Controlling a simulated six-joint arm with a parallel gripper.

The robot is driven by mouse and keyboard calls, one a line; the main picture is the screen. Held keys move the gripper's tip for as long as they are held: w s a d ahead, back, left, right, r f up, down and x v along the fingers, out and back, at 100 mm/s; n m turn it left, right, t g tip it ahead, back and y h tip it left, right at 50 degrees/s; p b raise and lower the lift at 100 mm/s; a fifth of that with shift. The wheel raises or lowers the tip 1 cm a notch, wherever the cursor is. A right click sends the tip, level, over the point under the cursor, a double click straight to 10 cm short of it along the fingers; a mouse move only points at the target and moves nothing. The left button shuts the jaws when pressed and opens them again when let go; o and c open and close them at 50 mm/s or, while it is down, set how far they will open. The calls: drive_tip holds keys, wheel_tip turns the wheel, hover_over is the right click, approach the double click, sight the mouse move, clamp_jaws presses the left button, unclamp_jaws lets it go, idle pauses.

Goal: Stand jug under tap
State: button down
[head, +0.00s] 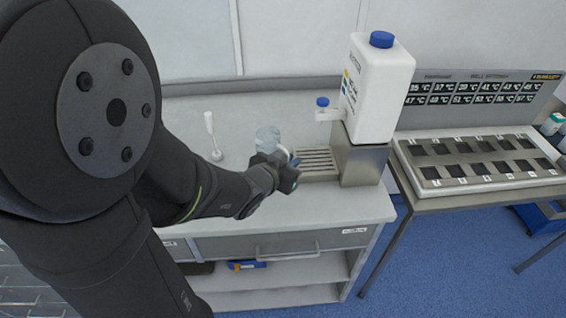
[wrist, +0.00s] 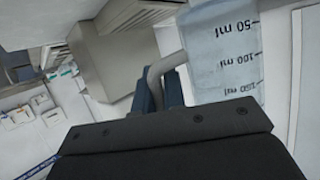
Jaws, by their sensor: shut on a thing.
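The jug (head: 267,137) is a clear, bluish measuring vessel with a handle, held above the counter left of the slatted drip grate. In the wrist view the jug (wrist: 222,50) shows black millilitre marks, and its pale handle runs between the fingers. My gripper (head: 291,163) is shut on the jug's handle; its blue fingers also show in the wrist view (wrist: 160,92). The tap (head: 328,113) has a blue cap and sticks out left from a white canister (head: 378,88). The canister stands on a metal block. The grate (head: 317,163) lies below the tap and is empty.
A white stick-like tool on a round foot (head: 212,135) stands at the left on the counter (head: 350,205). A slide-warming unit (head: 480,160) with several dark slots stands to the right. The counter's front edge is just below my gripper in the head view.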

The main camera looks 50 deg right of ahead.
drive_tip(key=s+r, duration=0.5)
drive_tip(key=s, duration=0.4)
drive_tip(key=w+d+r, duration=0.2)
drive_tip(key=w+d, duration=0.1)
drive_tip(key=w, duration=0.2)
drive_tip(key=w+d+r, duration=0.3)
drive_tip(key=w, duration=0.3)
drive_tip(key=w+d+f+m+g, duration=0.3)
drive_tip(key=w+d+m+g, duration=0.25)
drive_tip(key=d, duration=0.55)
wheel_tip(320, 180, down, 8)
drive_tip(key=w+m+g+y, duration=0.2)
drive_tip(key=m+g, duration=0.1)
drive_tip(key=g, duration=0.1)
drive_tip(key=s+a, duration=0.2)
drive_tip(key=s, duration=0.2)
drive_tip(key=s+a, duration=0.2)
drive_tip(key=s, duration=0.2)
drive_tip(key=s+a, duration=0.3)
drive_tip(key=s, duration=0.1)
drive_tip(key=shift+s+a, duration=0.1)
drive_tip(key=shift+s, duration=0.25)
drive_tip(key=shift+s+a+f, duration=0.25)
drive_tip(key=shift+s+a, duration=0.05)
drive_tip(key=shift+s, duration=0.25)
drive_tip(key=shift+s+a+f, duration=0.2)
drive_tip(key=shift+s+a, duration=0.1)
drive_tip(key=shift+s, duration=0.2)
drive_tip(key=shift+f, duration=0.3)
drive_tip(key=shift+f, duration=0.15)
